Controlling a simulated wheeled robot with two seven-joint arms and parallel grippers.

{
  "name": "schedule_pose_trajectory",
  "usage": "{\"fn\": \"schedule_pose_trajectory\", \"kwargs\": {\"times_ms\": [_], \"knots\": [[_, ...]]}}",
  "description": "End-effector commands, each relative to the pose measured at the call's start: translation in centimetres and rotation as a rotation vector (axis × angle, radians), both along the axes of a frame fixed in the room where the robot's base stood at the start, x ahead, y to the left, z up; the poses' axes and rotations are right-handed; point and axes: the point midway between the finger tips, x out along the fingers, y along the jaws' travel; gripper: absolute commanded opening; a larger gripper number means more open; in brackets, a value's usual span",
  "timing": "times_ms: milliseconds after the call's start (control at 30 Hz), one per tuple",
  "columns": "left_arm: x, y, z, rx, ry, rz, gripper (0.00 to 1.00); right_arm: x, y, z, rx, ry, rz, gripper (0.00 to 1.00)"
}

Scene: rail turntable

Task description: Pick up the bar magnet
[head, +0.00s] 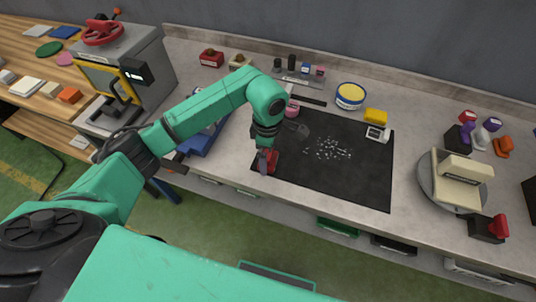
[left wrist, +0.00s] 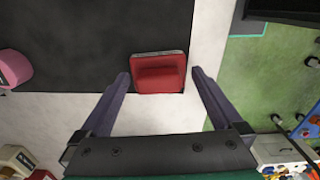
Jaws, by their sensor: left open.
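The bar magnet appears to be the red block (left wrist: 158,74) with a raised grip and a pale edge, lying at the corner of the black mat (left wrist: 60,40) in the left wrist view. In the head view the red block (head: 271,163) shows partly behind my left gripper (head: 265,160). My left gripper is open, and it also shows in the left wrist view (left wrist: 160,74) with one dark finger on each side of the block. Gaps show between the block and both fingers. My right gripper is in neither view.
The black mat (head: 350,185) bears scattered small silvery bits (head: 330,149). A pink object (head: 291,111) stands by its upper left edge, with a yellow-blue tub (head: 350,95) behind. A round turntable (head: 425,178) is at right. The bench's front edge is close to the gripper.

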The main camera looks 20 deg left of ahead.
Motion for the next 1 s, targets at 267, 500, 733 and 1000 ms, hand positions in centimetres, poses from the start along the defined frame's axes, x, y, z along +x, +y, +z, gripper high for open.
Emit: {"fn": "schedule_pose_trajectory", "kwargs": {"times_ms": [267, 500, 733, 1000], "knots": [[0.0, 0.0, 0.0, -0.001, -0.001, 0.0, 0.5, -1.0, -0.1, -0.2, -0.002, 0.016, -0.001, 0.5], [0.1, -0.1, 0.0, -0.002, -0.001, 0.0, 0.19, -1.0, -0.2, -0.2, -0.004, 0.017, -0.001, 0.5], [0.2, -0.1, 1.1, -0.003, -0.005, 0.001, 0.19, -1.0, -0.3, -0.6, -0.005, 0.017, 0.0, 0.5], [0.2, -0.1, 9.1, -0.002, -0.013, -0.001, 0.19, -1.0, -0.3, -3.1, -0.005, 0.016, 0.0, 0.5]]}}
